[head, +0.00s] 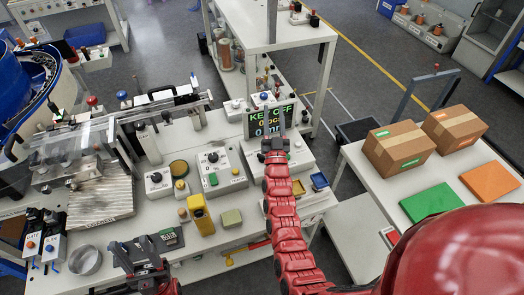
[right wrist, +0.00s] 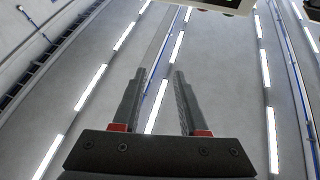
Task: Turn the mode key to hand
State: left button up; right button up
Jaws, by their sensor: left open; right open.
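The dark display (head: 270,122) at the back of the bench reads "KEY OFF" in green, with yellow and cyan lines below it. A pale console (head: 297,158) stands below the display. My right gripper (head: 275,138) is in front of the display and over the console, open and empty. In the right wrist view its two fingers (right wrist: 160,75) are apart with nothing between them. I cannot make out the mode key; my right gripper and arm cover part of the console. My left gripper (head: 145,250) is open over the front left of the bench.
Control boxes with black knobs (head: 157,180) (head: 213,158) stand mid-bench. A feeder rail (head: 160,108) runs behind. Cartons (head: 399,148) stand on the right table.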

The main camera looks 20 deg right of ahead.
jog(key=w+a+f+n+g+y, duration=0.1)
jog(key=w+g+y, duration=0.2)
jog(key=w, duration=0.4)
jog(key=w+a+n+g+y, duration=0.1)
jog(key=w+n+g+y, duration=0.1)
jog(key=w, duration=0.5)
jog(key=w+a+r+n+g+y+p, duration=0.1)
jog(key=w+a+n+g+y, duration=0.25)
jog(key=a+n+g, duration=0.2)
notch_tip(320, 180, up, 3)
jog(key=n+g+h+p, duration=0.15)
jog(key=n+g, duration=0.35)
jog(key=g, duration=0.8)
send_over(262, 158)
jog(key=shift+t+h, duration=0.25)
jog(key=shift+h, duration=0.15)
jog(key=f+p, duration=0.2)
jog(key=f, duration=0.5)
jog(key=f+p, duration=0.2)
jog(key=f, duration=0.6)
jog(key=shift+w+d+f, duration=0.1)
jog(key=shift+w+f, duration=0.05)
jog(key=shift+w, duration=0.05)
jog(key=shift+f, duration=0.8)
